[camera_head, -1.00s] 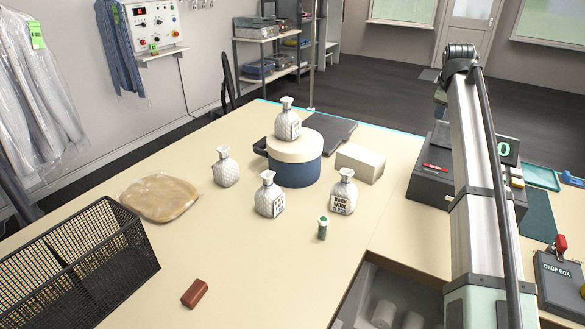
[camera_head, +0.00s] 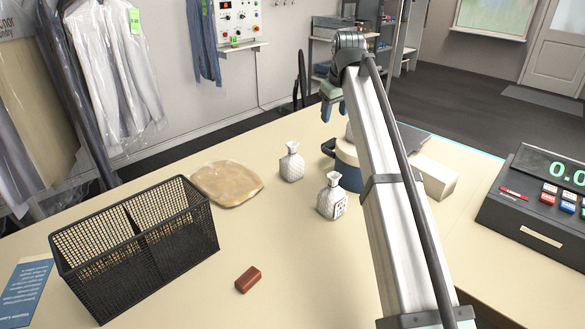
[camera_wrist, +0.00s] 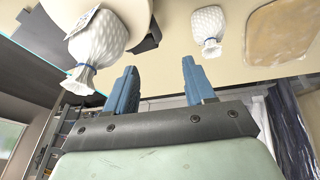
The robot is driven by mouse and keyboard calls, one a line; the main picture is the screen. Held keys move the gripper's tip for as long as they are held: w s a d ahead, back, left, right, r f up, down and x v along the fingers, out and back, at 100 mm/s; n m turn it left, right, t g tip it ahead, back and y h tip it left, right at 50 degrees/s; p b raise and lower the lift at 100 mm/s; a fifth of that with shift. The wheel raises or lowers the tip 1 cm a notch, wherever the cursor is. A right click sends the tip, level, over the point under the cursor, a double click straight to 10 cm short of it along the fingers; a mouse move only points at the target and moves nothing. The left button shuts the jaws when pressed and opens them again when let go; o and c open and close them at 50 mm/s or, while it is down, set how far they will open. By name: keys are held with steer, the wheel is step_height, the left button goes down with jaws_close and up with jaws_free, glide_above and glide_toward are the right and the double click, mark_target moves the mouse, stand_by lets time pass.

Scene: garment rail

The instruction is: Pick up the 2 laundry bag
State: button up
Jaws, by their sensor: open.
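The laundry bags are small, white, quilted and tied at the neck. In the head view one bag (camera_head: 291,165) stands on the table left of the blue pot (camera_head: 349,178). Another bag (camera_head: 331,202) with a label stands nearer. My arm hides the others. In the wrist view a bag (camera_wrist: 98,38) with a label stands on the pot's cream lid, left of my fingers, and another bag (camera_wrist: 207,30) is on the table to the right. My gripper (camera_wrist: 158,72) is open and empty, touching no bag. In the head view my gripper (camera_head: 333,108) is above the table's far side.
A black mesh basket (camera_head: 140,250), a brown bar (camera_head: 248,279) and a flat tan packet (camera_head: 228,183) lie to the left. A pale box (camera_head: 435,178) is right of the pot, and a register (camera_head: 535,205) stands at the right.

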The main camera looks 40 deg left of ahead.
steer(key=m+g, duration=0.1)
glide_toward(293, 146)
step_height(293, 146, up, 3)
steer(key=shift+y, duration=0.4)
steer(key=x, duration=0.5)
steer(key=d+x, duration=0.1)
steer(key=x, duration=0.2)
steer(key=shift+s+a+f, duration=0.1)
steer(key=shift+s+f, duration=0.05)
steer(key=shift+f, duration=0.25)
steer(key=shift+d+x, duration=0.1)
steer(key=shift+x, duration=1.25)
steer(key=shift+d+x, duration=0.15)
steer(key=shift+x, duration=1.2)
steer(key=shift+f, duration=0.1)
jaws_close()
